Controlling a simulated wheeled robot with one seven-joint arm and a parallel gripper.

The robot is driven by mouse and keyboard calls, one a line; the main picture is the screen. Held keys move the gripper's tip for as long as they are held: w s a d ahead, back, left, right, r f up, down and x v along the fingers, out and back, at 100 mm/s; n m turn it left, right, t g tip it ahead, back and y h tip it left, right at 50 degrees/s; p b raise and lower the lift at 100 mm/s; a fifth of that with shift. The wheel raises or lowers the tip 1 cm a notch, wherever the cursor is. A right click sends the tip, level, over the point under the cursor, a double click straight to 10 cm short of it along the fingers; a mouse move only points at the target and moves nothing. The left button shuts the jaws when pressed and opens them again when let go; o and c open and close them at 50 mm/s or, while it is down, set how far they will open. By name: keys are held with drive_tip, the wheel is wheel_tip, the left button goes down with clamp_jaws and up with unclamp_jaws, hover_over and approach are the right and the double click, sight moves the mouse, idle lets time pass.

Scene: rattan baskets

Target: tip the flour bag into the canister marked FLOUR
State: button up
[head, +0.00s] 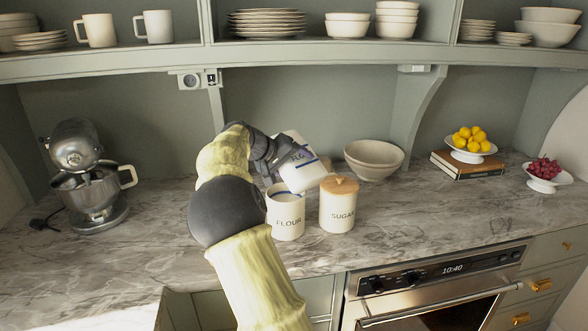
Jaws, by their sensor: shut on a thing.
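The white flour bag (297,168), with blue stripes and partly hidden lettering, is held tilted above the counter in the head view. My gripper (280,152) is shut on it; the fingertips are partly hidden by my own wrist. The canister marked FLOUR (287,222) stands upright on the counter, just below the bag, with its lid off and its rim showing. The bag's lower end is above and to the right of the canister's opening, near the SUGAR canister. I cannot tell whether flour is coming out.
The canister marked SUGAR (338,207), with a wooden lid, stands close to the right. A stand mixer (88,180) is at left. Books (468,168) under a lemon bowl and a red fruit bowl (545,182) are at right. A shelf (330,54) runs overhead.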

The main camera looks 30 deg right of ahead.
sight(301, 179)
drive_tip(key=shift+s+d+f+m+t+y+b, duration=0.1)
drive_tip(key=shift+s+f+m+t+b, duration=0.5)
drive_tip(key=shift+b, duration=2.35)
drive_tip(key=shift+s+d+f+m+t+y+b, duration=0.1)
drive_tip(key=shift+s+f+m+t+b, duration=0.5)
drive_tip(key=shift+b, duration=2.4)
drive_tip(key=shift+s+d+f+m+t+y+b, duration=0.15)
drive_tip(key=shift+f+m+t+b, duration=0.5)
drive_tip(key=shift+b, duration=2.3)
drive_tip(key=shift+n+t, duration=0.25)
drive_tip(key=shift+w+a+f+t+b, duration=0.15)
drive_tip(key=shift+w+t+b, duration=0.2)
drive_tip(key=shift+b, duration=0.45)
drive_tip(key=w+m+t+b, duration=0.1)
drive_tip(key=b, duration=0.1)
drive_tip(key=w+m+t+b, duration=0.1)
drive_tip(key=b, duration=0.2)
drive_tip(key=shift+w+a+m, duration=0.2)
drive_tip(key=shift+a+m, duration=0.05)
drive_tip(key=shift+m, duration=0.05)
drive_tip(key=shift+w+a+r+t, duration=0.1)
drive_tip(key=shift+w+r+t, duration=0.05)
drive_tip(key=shift+r+t, duration=0.15)
